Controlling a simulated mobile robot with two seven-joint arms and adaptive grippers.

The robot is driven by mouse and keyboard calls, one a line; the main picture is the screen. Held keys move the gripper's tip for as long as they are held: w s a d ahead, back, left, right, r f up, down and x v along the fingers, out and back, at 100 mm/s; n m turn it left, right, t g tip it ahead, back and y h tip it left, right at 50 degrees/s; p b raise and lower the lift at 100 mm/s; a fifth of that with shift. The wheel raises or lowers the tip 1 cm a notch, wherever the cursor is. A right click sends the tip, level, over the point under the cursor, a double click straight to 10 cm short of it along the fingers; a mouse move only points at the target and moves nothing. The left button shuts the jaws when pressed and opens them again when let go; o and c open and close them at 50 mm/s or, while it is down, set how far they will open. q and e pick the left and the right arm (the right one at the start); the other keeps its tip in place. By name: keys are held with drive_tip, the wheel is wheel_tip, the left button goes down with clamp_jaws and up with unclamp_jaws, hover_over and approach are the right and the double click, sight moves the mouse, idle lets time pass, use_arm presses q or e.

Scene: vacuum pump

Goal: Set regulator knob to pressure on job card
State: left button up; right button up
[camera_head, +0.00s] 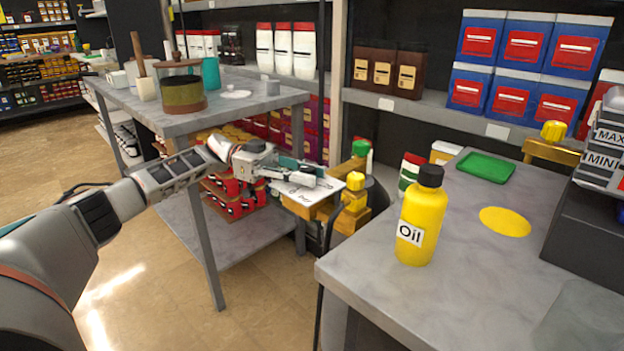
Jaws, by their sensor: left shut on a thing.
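My left gripper (306,181) reaches in from the left between the two tables and is shut on a white card (301,203). The card is tilted and has dark marks too small to read, partly covered by the fingers. Just right of the card is a yellow fitting (354,201) with a yellow knob on top, beside the near table. A green knob (360,149) shows just behind it. Which of these is the regulator knob I cannot tell. Another yellow knob (554,131) stands on a brass-coloured block at the back of the near table. My right gripper is not in view.
A yellow oil bottle (421,222) with a black cap stands on the near grey table (474,274). A green tray (486,166) and a yellow disc (505,221) lie behind it. A second table (209,119) is at left.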

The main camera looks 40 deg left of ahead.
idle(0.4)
use_arm(q)
drive_tip(key=o, duration=1.1)
drive_tip(key=shift+o, duration=0.2)
drive_tip(key=v, duration=1.2)
drive_tip(key=shift+r, duration=0.1)
